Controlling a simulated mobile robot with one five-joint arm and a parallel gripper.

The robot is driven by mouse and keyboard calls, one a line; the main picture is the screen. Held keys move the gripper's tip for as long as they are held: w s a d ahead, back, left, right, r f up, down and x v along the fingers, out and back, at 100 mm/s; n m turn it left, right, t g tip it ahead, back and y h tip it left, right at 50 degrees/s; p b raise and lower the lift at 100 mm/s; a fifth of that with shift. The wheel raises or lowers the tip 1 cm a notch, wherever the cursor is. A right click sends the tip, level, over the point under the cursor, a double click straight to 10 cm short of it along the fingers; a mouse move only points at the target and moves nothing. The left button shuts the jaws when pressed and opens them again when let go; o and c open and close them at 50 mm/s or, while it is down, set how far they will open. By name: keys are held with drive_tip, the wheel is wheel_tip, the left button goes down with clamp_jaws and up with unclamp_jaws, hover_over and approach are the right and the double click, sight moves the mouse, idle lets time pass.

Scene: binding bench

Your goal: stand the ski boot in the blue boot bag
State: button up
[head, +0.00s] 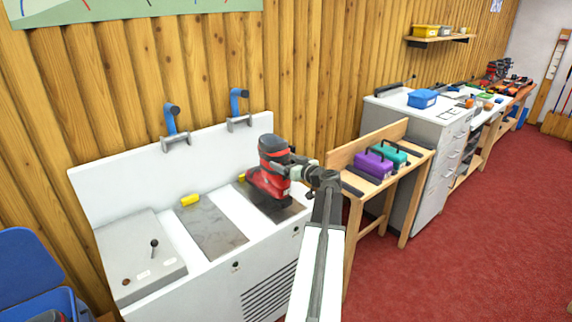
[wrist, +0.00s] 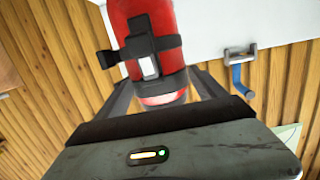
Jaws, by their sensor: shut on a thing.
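The ski boot (head: 266,183) is red with a dark upper cuff and looks upright over the right dark plate of the white bench. I cannot tell whether its sole touches the plate. My gripper (head: 288,170) is shut on it from the right. In the wrist view the red boot (wrist: 156,40), with a black strap and buckle, sits between my two fingers (wrist: 165,95). A blue open bag or box (head: 30,265) with a raised flap is cut off at the lower left edge; it seems to be the boot bag. Something dark shows inside it.
The white bench (head: 220,262) carries a grey plate, yellow blocks (head: 190,200) and two blue clamps (head: 170,120) at its back. Right of it, a wooden table (head: 355,190) holds a purple case (head: 373,165) and a teal case (head: 390,153). Red floor (head: 470,240) is clear at right.

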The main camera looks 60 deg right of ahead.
drive_tip(key=shift+w+d, duration=0.2)
drive_tip(key=shift+d, duration=0.25)
drive_tip(key=shift+f+b, duration=0.4)
drive_tip(key=shift+s+f+b, duration=0.1)
drive_tip(key=shift+f+b, duration=0.55)
drive_tip(key=shift+b, duration=0.1)
drive_tip(key=shift+w+a+f+b, duration=0.15)
drive_tip(key=shift+w+f+b, duration=0.05)
drive_tip(key=shift+f+b, duration=0.45)
drive_tip(key=o, duration=2)
